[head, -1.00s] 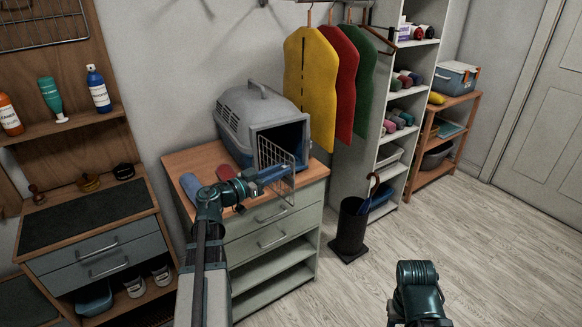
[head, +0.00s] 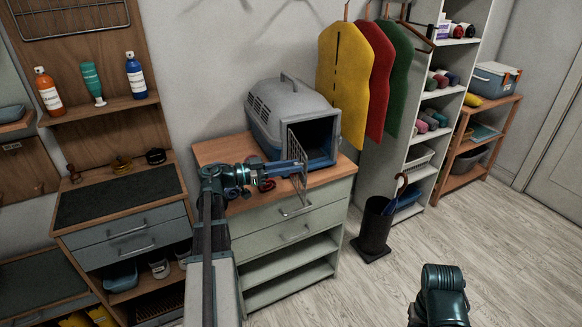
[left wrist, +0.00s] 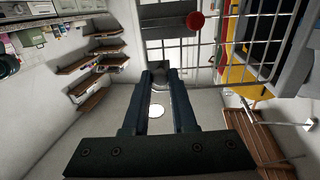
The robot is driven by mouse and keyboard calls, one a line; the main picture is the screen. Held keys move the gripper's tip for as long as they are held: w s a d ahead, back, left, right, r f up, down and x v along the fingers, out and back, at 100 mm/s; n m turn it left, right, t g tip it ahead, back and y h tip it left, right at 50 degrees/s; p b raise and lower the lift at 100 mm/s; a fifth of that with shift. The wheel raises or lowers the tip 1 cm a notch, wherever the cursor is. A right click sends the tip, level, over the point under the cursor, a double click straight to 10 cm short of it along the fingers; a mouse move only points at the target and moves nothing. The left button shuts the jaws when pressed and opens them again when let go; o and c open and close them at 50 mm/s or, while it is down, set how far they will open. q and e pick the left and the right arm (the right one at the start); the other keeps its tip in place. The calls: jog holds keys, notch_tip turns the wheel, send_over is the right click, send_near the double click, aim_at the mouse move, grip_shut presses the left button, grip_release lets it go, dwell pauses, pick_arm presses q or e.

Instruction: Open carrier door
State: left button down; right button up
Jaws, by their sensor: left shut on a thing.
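The grey pet carrier (head: 290,103) stands on the wooden top of a pale dresser, with its dark front opening showing. Its wire door (head: 293,147) stands open, swung out from the left side of the opening and seen nearly edge-on. My left gripper (head: 300,167) is shut at the door's free edge, in front of the carrier. In the left wrist view the fingers (left wrist: 158,76) close on a small grey part, and the wire grid (left wrist: 258,38) runs off to the right. A red knob (left wrist: 195,20) sits just beyond the fingertips.
The dresser (head: 262,222) is below my left arm. A black umbrella stand (head: 374,228) is to its right. Yellow, red and green garments (head: 344,82) hang beside the carrier. A workbench (head: 120,200) is at the left.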

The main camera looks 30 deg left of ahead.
pick_arm(q)
jog(key=c, duration=0.7)
grip_release()
jog(key=v, duration=1.3)
jog(key=shift+s+a, duration=0.25)
jog(key=shift+a, duration=0.05)
